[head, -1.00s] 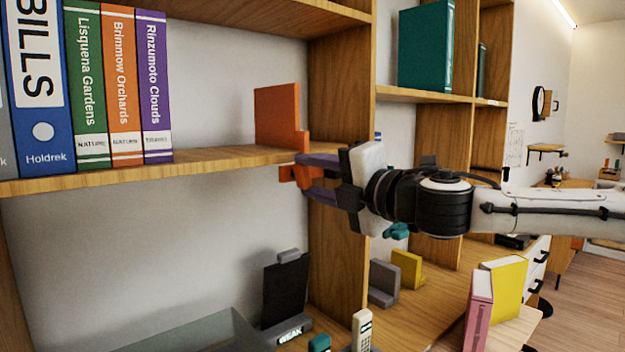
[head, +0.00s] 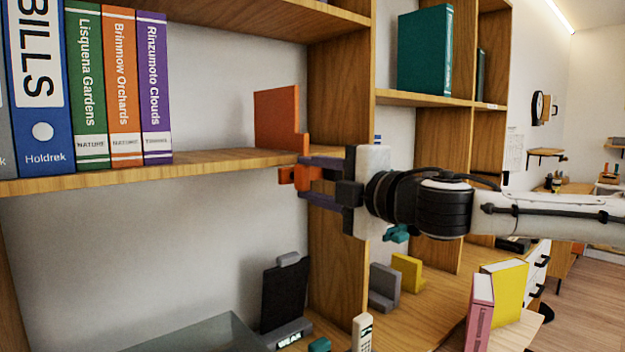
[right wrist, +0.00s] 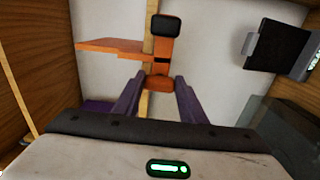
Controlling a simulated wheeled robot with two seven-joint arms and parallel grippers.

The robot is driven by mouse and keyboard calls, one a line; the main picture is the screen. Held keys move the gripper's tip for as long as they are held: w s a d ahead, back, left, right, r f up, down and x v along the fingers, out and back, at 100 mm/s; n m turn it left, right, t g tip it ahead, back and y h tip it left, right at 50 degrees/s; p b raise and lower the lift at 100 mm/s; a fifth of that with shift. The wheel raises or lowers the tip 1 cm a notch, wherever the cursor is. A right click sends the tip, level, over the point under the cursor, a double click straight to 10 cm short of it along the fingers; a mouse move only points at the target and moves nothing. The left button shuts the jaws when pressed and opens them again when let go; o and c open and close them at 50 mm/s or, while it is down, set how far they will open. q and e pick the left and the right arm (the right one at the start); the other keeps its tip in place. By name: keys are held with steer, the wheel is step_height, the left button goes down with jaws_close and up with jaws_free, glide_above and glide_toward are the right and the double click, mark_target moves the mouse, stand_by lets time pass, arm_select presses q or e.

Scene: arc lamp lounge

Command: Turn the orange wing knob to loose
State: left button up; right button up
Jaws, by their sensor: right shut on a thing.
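The orange clamp's upright plate (head: 277,118) stands on the end of the wooden shelf, near the upright panel. The orange wing knob (head: 302,176) is at the shelf's front edge, low on this orange piece. My right gripper (head: 318,182) reaches in from the right, its purple fingers one above the other, shut on the knob. In the right wrist view the knob (right wrist: 158,83) sits between the tips of my right gripper (right wrist: 158,90). An orange arm with a dark cap (right wrist: 165,26) rises beyond it. The fingers partly hide the knob. My left gripper is not in view.
Several books (head: 120,85) stand on the same shelf (head: 215,163) at the left. The wooden upright panel (head: 338,90) is close behind my right gripper. Below are a dark stand (head: 285,297), grey and yellow bookends (head: 407,272), and pink and yellow books (head: 502,290).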

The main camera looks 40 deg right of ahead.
steer(key=o, duration=1.1)
steer(key=shift+c, duration=0.2)
steer(key=shift+s+d+r, duration=0.1)
steer(key=shift+s+r, duration=0.05)
steer(key=shift+s, duration=1.3)
steer(key=shift+s+d+b, duration=0.15)
steer(key=shift+s+b, duration=0.35)
steer(key=shift+s, duration=0.15)
steer(key=b, duration=0.5)
glide_toward(310, 177)
steer(key=shift+s, duration=0.55)
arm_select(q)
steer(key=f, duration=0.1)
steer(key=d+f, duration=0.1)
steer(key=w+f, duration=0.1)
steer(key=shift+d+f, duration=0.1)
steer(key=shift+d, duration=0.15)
